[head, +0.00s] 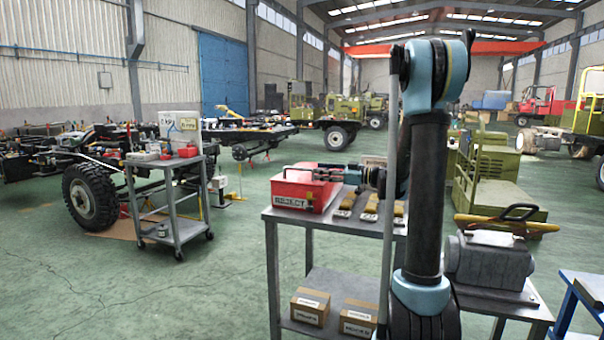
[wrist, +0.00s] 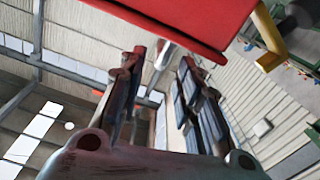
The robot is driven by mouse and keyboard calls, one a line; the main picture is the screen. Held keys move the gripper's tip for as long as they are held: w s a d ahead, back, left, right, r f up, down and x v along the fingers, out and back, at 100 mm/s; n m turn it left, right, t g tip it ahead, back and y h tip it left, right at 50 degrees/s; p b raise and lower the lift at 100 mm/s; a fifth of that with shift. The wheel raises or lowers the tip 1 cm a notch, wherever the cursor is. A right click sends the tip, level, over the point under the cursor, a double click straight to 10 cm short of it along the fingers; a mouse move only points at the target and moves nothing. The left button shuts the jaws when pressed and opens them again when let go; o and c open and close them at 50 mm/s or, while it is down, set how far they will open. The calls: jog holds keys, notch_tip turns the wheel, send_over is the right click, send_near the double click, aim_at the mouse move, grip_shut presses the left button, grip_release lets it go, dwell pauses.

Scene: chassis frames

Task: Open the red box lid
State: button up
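The red box (head: 292,190) with a white REJECT label sits on the left end of a grey metal cart and looks closed in the head view. My gripper (head: 322,174) is at the right side of the box's top, reaching in from the right. In the wrist view a red panel (wrist: 195,22), likely the lid, fills the top, just past my fingertips. My gripper (wrist: 166,66) has its fingers apart there, with a small grey bar (wrist: 165,54) between the tips. I cannot tell whether they touch it.
Several yellow-brown parts (head: 371,206) lie on the cart's top (head: 330,222) right of the box. Cardboard boxes (head: 311,306) stand on its lower shelf. A grey machine (head: 490,260) stands at the right. Open green floor (head: 150,290) lies left of the cart.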

send_near(289, 168)
jog(key=x, duration=0.5)
jog(key=shift+w+d+f, duration=0.15)
jog(key=shift+w+f, duration=0.05)
jog(key=shift+w, duration=0.15)
jog(key=shift+c, duration=0.2)
grip_shut()
